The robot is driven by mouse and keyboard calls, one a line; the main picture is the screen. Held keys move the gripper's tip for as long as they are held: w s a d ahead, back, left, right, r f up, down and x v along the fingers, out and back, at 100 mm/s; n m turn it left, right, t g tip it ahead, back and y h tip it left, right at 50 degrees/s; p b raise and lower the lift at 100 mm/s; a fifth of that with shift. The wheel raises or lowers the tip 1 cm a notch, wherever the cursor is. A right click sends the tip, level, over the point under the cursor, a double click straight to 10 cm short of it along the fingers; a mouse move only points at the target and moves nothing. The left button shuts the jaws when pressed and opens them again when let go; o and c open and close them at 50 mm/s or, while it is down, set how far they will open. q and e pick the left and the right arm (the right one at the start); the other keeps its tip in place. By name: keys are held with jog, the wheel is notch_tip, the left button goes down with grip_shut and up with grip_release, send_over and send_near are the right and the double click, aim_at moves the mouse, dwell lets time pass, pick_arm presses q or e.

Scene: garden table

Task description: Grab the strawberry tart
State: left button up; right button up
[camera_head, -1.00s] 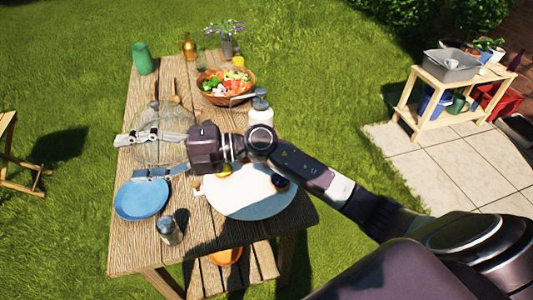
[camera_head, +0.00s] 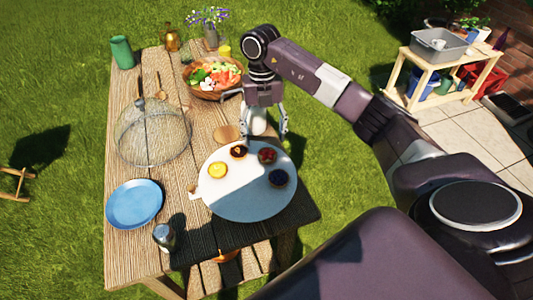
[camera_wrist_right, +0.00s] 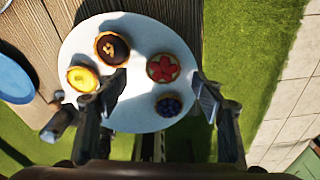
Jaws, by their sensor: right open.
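The strawberry tart (camera_head: 267,156), with a red top and pale crust, lies on the round white board (camera_head: 235,205) near its far right edge. In the right wrist view the tart (camera_wrist_right: 162,68) shows between and just beyond the fingertips. My right gripper (camera_head: 262,130) is open and empty, pointing down above the far edge of the board. In the right wrist view its two fingers (camera_wrist_right: 158,84) stand apart on either side of the tart, not touching it. My left gripper is not in view.
A chocolate tart (camera_head: 238,151), a yellow tart (camera_head: 217,170) and a blueberry tart (camera_head: 278,177) share the board. A mesh dome (camera_head: 150,135), blue plate (camera_head: 134,203), metal shaker (camera_head: 164,237) and salad bowl (camera_head: 215,80) are also on the table.

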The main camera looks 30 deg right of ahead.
aim_at(267, 153)
jog(key=f+p, duration=0.1)
jog(key=f, duration=0.1)
jog(key=s+f+p, duration=0.1)
jog(key=f, duration=0.1)
jog(key=shift+s+f, duration=0.2)
jog(key=shift+f, duration=0.65)
jog(key=c, duration=1.3)
